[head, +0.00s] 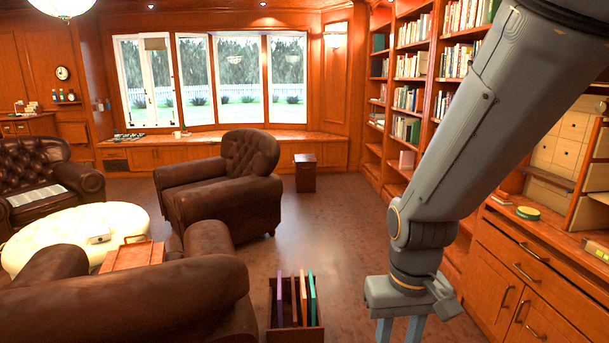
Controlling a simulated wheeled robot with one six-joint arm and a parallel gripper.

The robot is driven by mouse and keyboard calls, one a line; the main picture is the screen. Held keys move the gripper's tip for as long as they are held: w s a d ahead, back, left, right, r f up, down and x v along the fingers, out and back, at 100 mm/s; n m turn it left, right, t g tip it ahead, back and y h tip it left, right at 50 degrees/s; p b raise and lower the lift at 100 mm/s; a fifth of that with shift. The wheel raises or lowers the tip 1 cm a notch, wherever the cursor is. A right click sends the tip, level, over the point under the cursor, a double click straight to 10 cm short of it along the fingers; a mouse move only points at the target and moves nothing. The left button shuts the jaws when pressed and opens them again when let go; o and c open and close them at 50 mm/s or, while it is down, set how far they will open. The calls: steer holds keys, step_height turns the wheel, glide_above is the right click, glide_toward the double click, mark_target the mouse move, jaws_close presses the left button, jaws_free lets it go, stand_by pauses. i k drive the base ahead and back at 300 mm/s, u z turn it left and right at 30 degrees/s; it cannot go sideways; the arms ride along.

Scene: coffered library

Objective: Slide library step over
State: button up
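A small dark wooden block-like piece (305,174), which may be the library step, stands on the floor past the right side of the far brown armchair, near the window bench. My gripper (399,332) hangs at the bottom right of the head view, pointing down. Its two fingers are apart with nothing visible between them, and their tips are cut off by the frame's lower edge. The gripper is far nearer to me than the wooden piece and not touching it.
A brown armchair (222,182) stands left of centre, another (130,300) near left. An open wooden box (285,336) of upright thin books is in front. Bookshelves and cabinets (515,265) line the right. The middle floor (335,225) is clear.

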mark_target(306, 174)
steer(key=z, duration=0.6)
steer(key=i, duration=3.8)
steer(key=u, duration=1.05)
steer(key=i, duration=3.9)
steer(key=z, duration=0.6)
